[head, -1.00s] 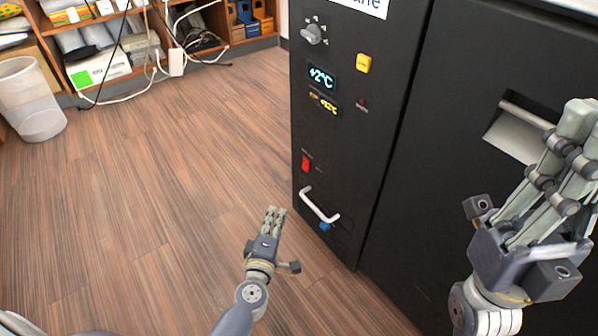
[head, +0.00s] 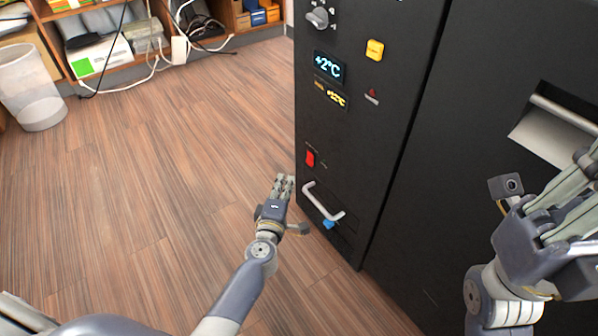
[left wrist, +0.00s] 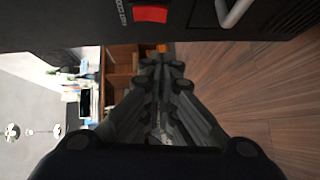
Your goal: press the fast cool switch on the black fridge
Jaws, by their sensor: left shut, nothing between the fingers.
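The black fridge (head: 345,135) has a narrow control panel facing me. The red switch (head: 310,158) sits low on its left side, above a white handle (head: 322,202). In the left wrist view the red switch (left wrist: 150,14) is at the top edge, beside a small label that reads "FAST COOL". My left gripper (head: 284,182) is shut and empty, just left of the panel and slightly below the switch, apart from it. Its fingers (left wrist: 163,65) fill the middle of the left wrist view. My right gripper (head: 570,190) is partly cut off at the right edge, in front of the fridge's wide face.
Above the switch are a grey knob (head: 318,18), a yellow button (head: 375,50) and lit displays (head: 328,66). A blue part (head: 328,224) is below the handle. A bin (head: 32,88) and shelves stand far left. The wooden floor between is clear.

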